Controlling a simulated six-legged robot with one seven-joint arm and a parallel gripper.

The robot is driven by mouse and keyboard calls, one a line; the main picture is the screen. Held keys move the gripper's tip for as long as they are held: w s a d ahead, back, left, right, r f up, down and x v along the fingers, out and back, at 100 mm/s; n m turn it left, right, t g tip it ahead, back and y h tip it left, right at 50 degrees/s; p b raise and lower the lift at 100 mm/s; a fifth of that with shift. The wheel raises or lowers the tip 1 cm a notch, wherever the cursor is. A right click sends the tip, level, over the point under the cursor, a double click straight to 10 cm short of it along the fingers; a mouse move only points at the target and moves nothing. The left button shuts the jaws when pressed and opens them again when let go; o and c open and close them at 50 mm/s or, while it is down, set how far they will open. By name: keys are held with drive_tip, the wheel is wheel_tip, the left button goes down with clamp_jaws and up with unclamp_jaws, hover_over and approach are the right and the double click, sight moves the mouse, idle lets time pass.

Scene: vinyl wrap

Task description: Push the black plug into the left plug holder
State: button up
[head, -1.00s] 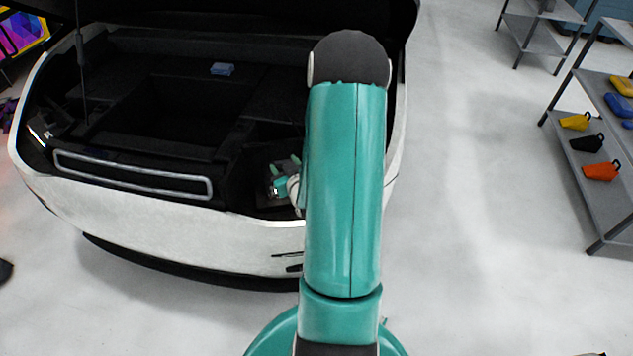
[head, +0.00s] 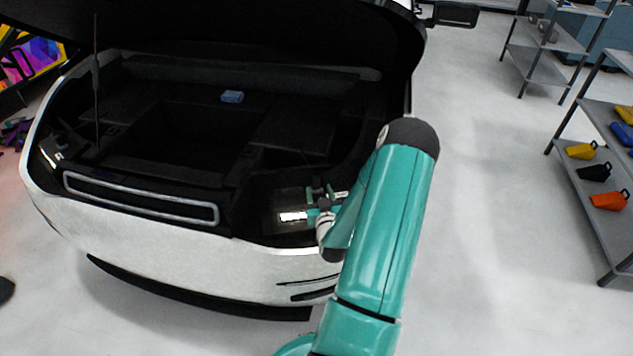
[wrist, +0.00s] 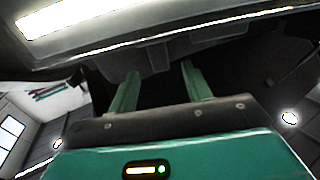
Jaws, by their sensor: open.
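My gripper (head: 319,190) is in the dark right-hand recess of the open car's rear in the head view. In the wrist view its two green fingers (wrist: 159,78) stand apart with nothing held between them. Dark grey moulded parts (wrist: 155,53) lie just beyond the fingertips; I cannot tell whether the fingers touch them. I cannot make out the black plug or the left plug holder in either view; the recess is very dark and my arm covers part of it.
The white car body (head: 180,255) runs below the recess, with a framed lamp opening (head: 140,205) at left. A bright white patch (head: 293,216) shows beside my gripper. A blue item (head: 232,96) lies in the trunk. Shelves (head: 590,190) stand right; the floor between is clear.

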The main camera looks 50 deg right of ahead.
sight(316, 177)
drive_tip(key=x, duration=0.6)
clamp_jaws()
idle(0.3)
drive_tip(key=shift+r, duration=0.7)
idle(0.3)
drive_tip(key=shift+r, duration=3.4)
